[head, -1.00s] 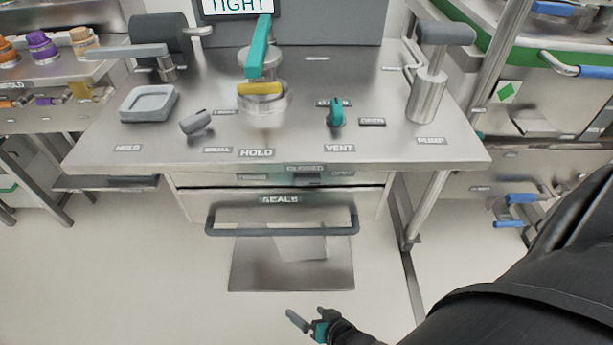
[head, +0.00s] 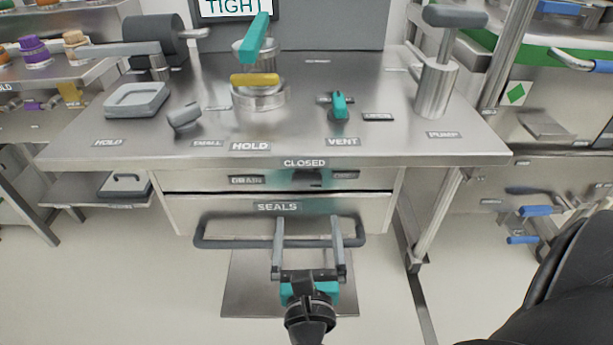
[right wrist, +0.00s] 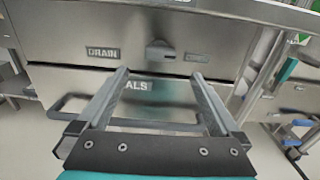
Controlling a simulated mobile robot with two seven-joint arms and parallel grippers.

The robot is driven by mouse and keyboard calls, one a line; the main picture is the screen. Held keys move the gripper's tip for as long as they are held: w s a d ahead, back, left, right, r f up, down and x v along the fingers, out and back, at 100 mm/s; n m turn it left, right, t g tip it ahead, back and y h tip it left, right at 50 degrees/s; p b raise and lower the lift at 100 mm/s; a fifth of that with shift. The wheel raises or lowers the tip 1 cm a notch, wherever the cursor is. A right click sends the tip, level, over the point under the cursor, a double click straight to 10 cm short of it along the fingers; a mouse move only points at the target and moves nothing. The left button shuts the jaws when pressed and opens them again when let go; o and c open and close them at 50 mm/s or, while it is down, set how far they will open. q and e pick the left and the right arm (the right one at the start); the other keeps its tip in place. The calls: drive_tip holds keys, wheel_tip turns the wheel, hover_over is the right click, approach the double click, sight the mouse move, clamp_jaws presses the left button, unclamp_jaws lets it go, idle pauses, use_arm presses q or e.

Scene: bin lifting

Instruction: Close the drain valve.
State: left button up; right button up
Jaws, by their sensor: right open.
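The drain valve shows as a small dark handle (head: 308,178) on the front panel under the counter, right of a DRAIN label (head: 246,180) and below a CLOSED label (head: 304,163). In the right wrist view the valve handle (right wrist: 160,51) is grey, with a stub reaching right towards another label. My right gripper (head: 307,222) is open and empty. Its two fingers point at the panel, below the valve and in front of the SEALS drawer (head: 277,207). The fingers appear apart from the valve. My left gripper is not in view.
The counter (head: 400,150) overhangs above and carries a teal VENT handle (head: 339,106) and a pump lever (head: 440,75). A metal leg (head: 436,215) stands to the right.

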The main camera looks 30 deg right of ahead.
sight(307, 185)
drive_tip(key=b+x, duration=0.2)
drive_tip(key=x, duration=0.8)
drive_tip(key=shift+w+d, duration=0.15)
drive_tip(key=shift+d, duration=0.1)
drive_tip(key=x, duration=0.2)
drive_tip(key=shift+w+d+b, duration=0.15)
drive_tip(key=shift+w+b, duration=0.1)
drive_tip(key=shift+b, duration=0.1)
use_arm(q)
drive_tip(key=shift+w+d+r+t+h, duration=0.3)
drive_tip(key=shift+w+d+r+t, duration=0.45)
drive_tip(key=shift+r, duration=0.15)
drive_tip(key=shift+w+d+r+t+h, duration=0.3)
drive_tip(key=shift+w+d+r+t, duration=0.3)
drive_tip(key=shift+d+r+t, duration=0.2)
use_arm(e)
drive_tip(key=shift+x, duration=1.05)
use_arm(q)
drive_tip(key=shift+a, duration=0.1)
